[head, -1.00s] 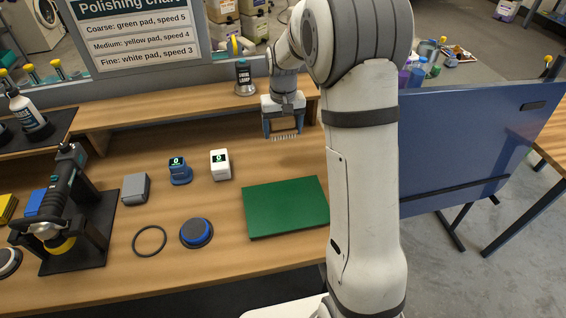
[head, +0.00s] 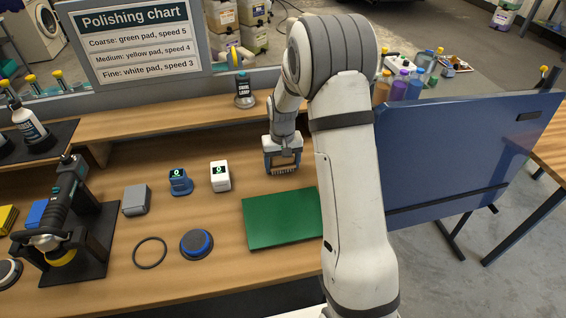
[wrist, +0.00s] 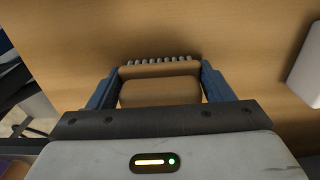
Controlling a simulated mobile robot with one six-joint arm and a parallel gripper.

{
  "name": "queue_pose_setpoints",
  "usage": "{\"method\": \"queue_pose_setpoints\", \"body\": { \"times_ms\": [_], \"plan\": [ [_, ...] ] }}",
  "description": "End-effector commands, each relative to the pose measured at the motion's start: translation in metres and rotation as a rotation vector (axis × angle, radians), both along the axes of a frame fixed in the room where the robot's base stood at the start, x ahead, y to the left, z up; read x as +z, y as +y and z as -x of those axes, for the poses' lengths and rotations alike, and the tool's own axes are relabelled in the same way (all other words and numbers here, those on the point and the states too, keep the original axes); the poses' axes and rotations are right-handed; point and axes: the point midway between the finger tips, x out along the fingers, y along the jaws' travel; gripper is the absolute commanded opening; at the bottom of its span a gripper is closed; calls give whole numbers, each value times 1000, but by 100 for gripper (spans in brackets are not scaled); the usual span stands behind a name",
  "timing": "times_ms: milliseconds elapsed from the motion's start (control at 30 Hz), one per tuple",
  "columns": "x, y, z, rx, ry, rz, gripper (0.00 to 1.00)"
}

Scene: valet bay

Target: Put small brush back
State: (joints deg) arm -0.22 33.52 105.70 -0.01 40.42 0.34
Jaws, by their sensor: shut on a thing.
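My gripper (head: 282,163) is shut on a small brush (head: 284,171), with a finger on each side of it. In the wrist view the brush (wrist: 160,92) shows as a tan block between the blue fingers, with a row of bristle tufts along its far edge. In the head view it is over the wooden bench (head: 120,243), just behind the green pad (head: 282,220). I cannot tell whether the bristles touch the bench.
A white device (head: 220,176) and a blue device (head: 180,182) stand left of my gripper. A round blue-and-black pad (head: 196,243) and black ring (head: 150,253) lie nearer. A blue panel (head: 450,155) stands right.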

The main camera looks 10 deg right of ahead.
Motion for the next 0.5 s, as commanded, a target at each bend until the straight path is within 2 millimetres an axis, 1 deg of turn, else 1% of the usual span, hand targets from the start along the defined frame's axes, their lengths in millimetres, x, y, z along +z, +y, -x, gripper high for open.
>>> {"method": "queue_pose_setpoints", "body": {
  "times_ms": [33, 67, 100, 300, 500],
  "plan": [
    [-3, 0, 0, 0, 0, 0, 52],
    [-2, 0, 0, 0, 0, 0, 76],
    [-2, 0, 0, 0, 0, 0, 80],
    [-2, 0, 0, 1, 0, 0, 96],
    [-1, 1, 0, 1, 0, 0, 96]
  ]
}}
